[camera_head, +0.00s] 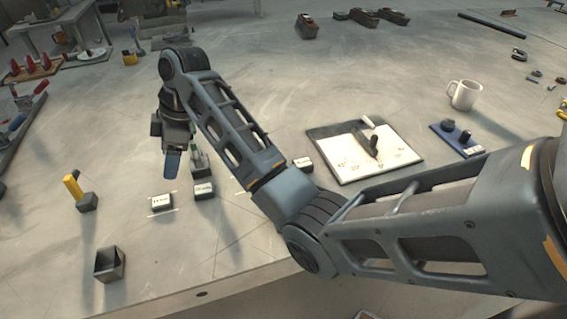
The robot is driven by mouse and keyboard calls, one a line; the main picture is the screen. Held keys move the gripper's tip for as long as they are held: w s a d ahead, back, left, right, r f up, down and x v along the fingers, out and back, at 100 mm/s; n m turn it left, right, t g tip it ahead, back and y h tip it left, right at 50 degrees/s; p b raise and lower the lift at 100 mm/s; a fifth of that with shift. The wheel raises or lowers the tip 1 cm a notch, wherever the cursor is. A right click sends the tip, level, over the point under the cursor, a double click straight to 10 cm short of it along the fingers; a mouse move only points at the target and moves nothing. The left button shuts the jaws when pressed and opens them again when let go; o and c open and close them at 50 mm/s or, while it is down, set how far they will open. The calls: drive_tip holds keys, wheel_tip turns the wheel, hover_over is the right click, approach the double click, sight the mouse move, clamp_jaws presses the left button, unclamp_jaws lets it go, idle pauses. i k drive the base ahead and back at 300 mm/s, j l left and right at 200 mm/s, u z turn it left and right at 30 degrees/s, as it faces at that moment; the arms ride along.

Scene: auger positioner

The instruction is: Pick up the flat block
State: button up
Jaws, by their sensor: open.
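Several small dark blocks with white, marked tops lie on the grey table: a left block (162,203), a middle block (204,190) and a right block (303,163). I cannot tell for sure which one is the flat block. My gripper (185,168) points down above the table, near the left and middle blocks. It is open, and I see nothing held in it. Its fingertips appear above and behind the two blocks; the exact gap is unclear. My arm passes in front of the table between the middle and right blocks.
A small open dark box (109,264) stands near the front edge. A yellow-handled item on a dark base (80,193) is to the left. A white board (350,160), a mug (465,95) and a blue tray (447,141) are to the right. The table behind my arm is mostly clear.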

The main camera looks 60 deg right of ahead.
sight(305, 164)
drive_tip(key=k, duration=0.95)
